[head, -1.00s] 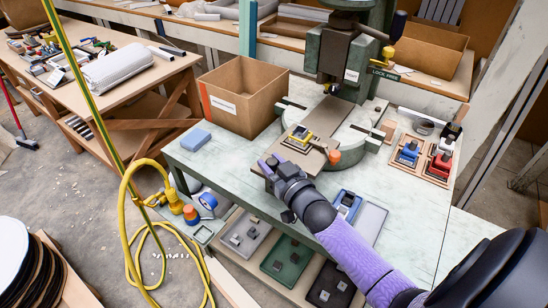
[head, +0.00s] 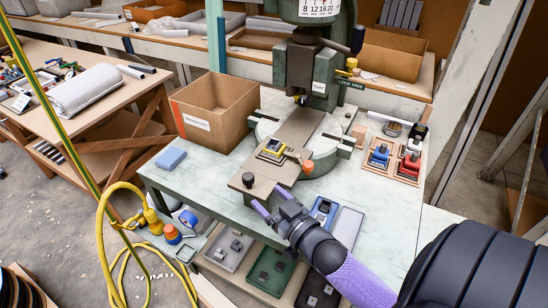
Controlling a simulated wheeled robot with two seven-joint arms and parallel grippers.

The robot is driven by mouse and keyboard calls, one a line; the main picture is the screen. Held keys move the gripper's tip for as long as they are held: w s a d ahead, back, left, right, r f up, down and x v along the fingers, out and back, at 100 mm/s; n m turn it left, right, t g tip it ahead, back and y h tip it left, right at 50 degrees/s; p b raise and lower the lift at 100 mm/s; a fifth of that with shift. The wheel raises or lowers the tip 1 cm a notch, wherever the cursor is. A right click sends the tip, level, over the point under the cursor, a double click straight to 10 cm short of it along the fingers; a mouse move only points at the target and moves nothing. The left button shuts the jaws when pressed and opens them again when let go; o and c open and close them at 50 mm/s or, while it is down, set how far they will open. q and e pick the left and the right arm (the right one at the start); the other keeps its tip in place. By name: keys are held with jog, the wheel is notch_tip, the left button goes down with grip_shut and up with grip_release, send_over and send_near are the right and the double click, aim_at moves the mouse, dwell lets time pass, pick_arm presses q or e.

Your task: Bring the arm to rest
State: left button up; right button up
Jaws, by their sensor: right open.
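My right arm comes in from the lower right, and its purple-fingered gripper (head: 268,199) is open. It is at the front edge of the table, just in front of the brown slide plate (head: 262,197) of the fly press (head: 318,72). Nothing shows between its fingers. The plate has a black knob (head: 247,180) near its front end. A yellow-and-dark die block (head: 271,152) sits farther back on the plate. My left gripper is not in view.
The pale green table (head: 190,188) holds a cardboard box (head: 215,115), a blue sponge-like block (head: 171,158) and blue and red tools (head: 410,160) in wooden trays. A grey tray (head: 346,228) lies beside my right gripper. A yellow hose (head: 103,225) stands at left.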

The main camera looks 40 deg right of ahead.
jog(key=shift+s, duration=0.85)
jog(key=s+a+f+n+g, duration=0.2)
jog(key=s+a+f+g, duration=0.2)
jog(key=s+a+g, duration=0.9)
jog(key=s+d+f+g, duration=0.1)
jog(key=s+f+g, duration=0.15)
jog(key=f, duration=0.75)
jog(key=s+d+f+g, duration=0.1)
jog(key=s+f, duration=0.2)
jog(key=f, duration=0.6)
jog(key=s+d+f, duration=0.2)
jog(key=s+f, duration=0.7)
jog(key=s, duration=0.4)
jog(key=shift+d+f+n+g, duration=0.3)
jog(key=shift+d+f+g, duration=0.05)
jog(key=shift+g, duration=0.1)
